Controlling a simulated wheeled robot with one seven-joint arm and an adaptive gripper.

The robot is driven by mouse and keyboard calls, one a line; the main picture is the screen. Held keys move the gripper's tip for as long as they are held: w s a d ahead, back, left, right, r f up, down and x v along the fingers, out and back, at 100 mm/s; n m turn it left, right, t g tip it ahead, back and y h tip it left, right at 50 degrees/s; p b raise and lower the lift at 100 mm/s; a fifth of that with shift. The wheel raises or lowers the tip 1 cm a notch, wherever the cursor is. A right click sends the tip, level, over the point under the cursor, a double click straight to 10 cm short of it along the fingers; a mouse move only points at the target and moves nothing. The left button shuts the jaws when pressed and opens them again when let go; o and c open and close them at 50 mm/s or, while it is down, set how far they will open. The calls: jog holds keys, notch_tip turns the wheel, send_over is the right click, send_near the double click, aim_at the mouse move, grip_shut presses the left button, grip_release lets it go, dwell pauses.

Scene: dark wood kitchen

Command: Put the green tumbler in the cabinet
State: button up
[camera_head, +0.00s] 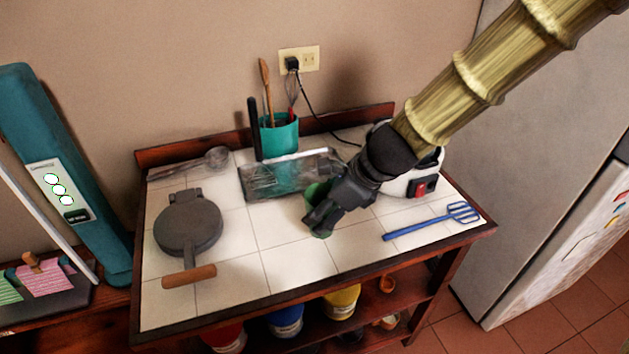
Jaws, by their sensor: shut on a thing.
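The green tumbler (314,191) is at the middle right of the tiled table, in front of the metal tray. My gripper (318,220) is closed around it, and its dark fingers hide much of the tumbler. I cannot tell whether the tumbler touches the tiles or is slightly raised. My arm comes in from the upper right. I cannot make out a cabinet for sure in this view.
On the tiled table (285,268), a teal utensil holder (279,135), a glass-like tray (258,184) and a white appliance (400,185) stand behind. A round iron pan (187,224) lies left, a blue utensil (420,224) right. A fridge (545,150) stands right.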

jog(key=shift+w+d+f+p, duration=0.45)
jog(key=shift+w+f+p, duration=0.3)
jog(key=shift+w, duration=1.7)
jog(key=shift+w+d+f+p, duration=0.4)
jog(key=shift+w+f+p, duration=0.4)
jog(key=shift+w, duration=1.6)
jog(key=shift+w+d+f+p, duration=0.5)
jog(key=shift+w+f, duration=0.4)
jog(key=shift+w, duration=1.55)
jog(key=o, duration=1.1)
jog(key=shift+f, duration=0.1)
jog(key=shift+c, duration=0.2)
